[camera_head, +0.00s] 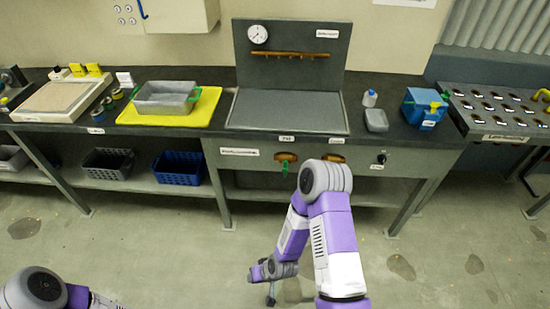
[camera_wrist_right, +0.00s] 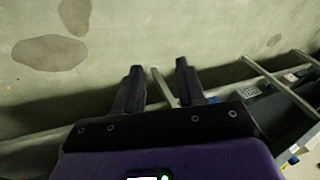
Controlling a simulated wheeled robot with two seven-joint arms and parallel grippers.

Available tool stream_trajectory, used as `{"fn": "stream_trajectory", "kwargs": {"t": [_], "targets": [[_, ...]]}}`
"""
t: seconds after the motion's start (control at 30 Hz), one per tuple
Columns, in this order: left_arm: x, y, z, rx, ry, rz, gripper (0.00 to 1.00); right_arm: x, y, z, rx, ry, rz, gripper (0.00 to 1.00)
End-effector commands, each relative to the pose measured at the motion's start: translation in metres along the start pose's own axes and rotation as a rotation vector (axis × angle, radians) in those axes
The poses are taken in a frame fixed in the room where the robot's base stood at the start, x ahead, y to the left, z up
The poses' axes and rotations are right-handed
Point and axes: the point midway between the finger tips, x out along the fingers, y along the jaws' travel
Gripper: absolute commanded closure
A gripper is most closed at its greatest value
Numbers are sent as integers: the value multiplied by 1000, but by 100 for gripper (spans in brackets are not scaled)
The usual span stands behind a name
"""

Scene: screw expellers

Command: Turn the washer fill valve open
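The bench front panel (camera_head: 230,165) carries a brass-coloured valve with a green handle (camera_head: 284,165) pointing down. A second brass-coloured fitting (camera_head: 333,158) beside it is partly hidden by my right arm. A black knob (camera_head: 381,158) sits further right on the panel. The small labels are too blurred to read, so I cannot tell which is the washer fill valve. My right gripper (camera_wrist_right: 160,68) is open and empty, its two dark fingers apart. In the head view it hangs low over the floor, in front of the bench and well away from the valves. My left gripper is out of view.
On the bench are a grey tray (camera_head: 165,100) on a yellow mat, a grey sink-like basin (camera_head: 285,112) with a gauge board (camera_head: 300,55) behind, and a blue box (camera_head: 424,108). Crates (camera_head: 180,170) stand on the lower shelf. Bench legs (camera_head: 223,203) border clear floor.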

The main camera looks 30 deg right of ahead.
Motion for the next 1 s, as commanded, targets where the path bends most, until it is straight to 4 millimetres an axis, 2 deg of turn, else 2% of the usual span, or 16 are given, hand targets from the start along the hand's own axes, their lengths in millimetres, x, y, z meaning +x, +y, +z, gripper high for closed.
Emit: {"fn": "stream_trajectory", "kwargs": {"t": [0.03, 0.07, 0.1, 0.2, 0.3, 0.33, 0.4, 0.5, 0.6, 1.0], "targets": [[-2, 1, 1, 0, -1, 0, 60, 5, 12, -45, -14, 145, 13, 60], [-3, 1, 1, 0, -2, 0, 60, 5, 20, -72, -26, 237, 23, 60], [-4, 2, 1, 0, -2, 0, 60, 3, 32, -109, -48, 363, 39, 60], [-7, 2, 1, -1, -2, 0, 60, -19, 63, -193, -101, 672, 99, 60], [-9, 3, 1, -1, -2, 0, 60, -54, 93, -254, -157, 936, 170, 60], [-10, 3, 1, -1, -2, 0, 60, -65, 100, -268, -172, 1003, 190, 60], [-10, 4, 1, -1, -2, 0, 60, -88, 114, -292, -204, 1134, 232, 60], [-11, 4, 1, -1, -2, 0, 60, -112, 126, -311, -236, 1256, 275, 60], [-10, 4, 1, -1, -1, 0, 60, -122, 131, -321, -251, 1311, 293, 60], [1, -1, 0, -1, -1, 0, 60, -110, 135, -374, -253, 1318, 295, 60]]}}
